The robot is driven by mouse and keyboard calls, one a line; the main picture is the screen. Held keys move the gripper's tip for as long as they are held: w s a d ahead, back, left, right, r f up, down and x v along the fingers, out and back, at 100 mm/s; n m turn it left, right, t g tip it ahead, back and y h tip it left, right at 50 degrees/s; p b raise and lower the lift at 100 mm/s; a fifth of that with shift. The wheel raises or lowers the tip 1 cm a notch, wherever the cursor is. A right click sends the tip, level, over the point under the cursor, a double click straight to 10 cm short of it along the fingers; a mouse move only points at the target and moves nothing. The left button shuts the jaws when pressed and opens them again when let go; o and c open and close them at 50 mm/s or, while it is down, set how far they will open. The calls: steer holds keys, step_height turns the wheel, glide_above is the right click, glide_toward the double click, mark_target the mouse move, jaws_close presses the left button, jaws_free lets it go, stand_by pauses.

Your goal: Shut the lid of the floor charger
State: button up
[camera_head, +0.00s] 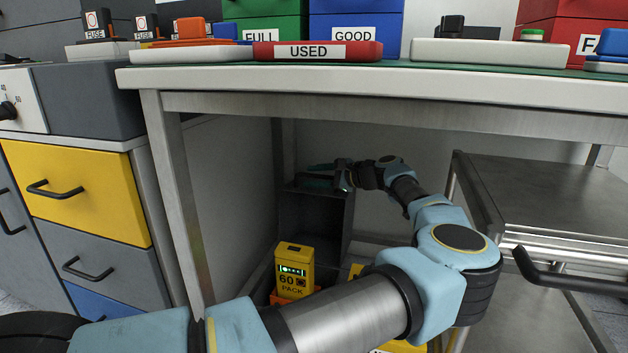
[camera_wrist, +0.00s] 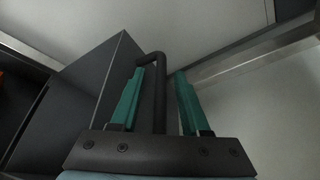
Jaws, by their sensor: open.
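The floor charger's lid (camera_head: 308,226) is a dark grey panel standing raised under the table. In the wrist view the dark lid (camera_wrist: 85,95) fills the left side, with a black bar handle (camera_wrist: 158,95) at its edge. My gripper (camera_head: 317,176) is at the top of the raised lid. In the wrist view its green fingers (camera_wrist: 159,76) are apart, with the handle bar between them, closer to the left finger. I cannot tell whether they touch. A yellow pack (camera_head: 294,270) marked 60 stands upright in front of the lid. My arm hides much of the charger's body.
The table (camera_head: 400,88) runs above my gripper, and its metal leg (camera_head: 180,190) stands at left. A drawer cabinet (camera_head: 88,190) is further left. A steel cart (camera_head: 560,195) with a black handle stands at right, close to my arm.

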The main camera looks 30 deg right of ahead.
steer(key=shift+c, duration=0.3)
jaws_close()
stand_by(1.1)
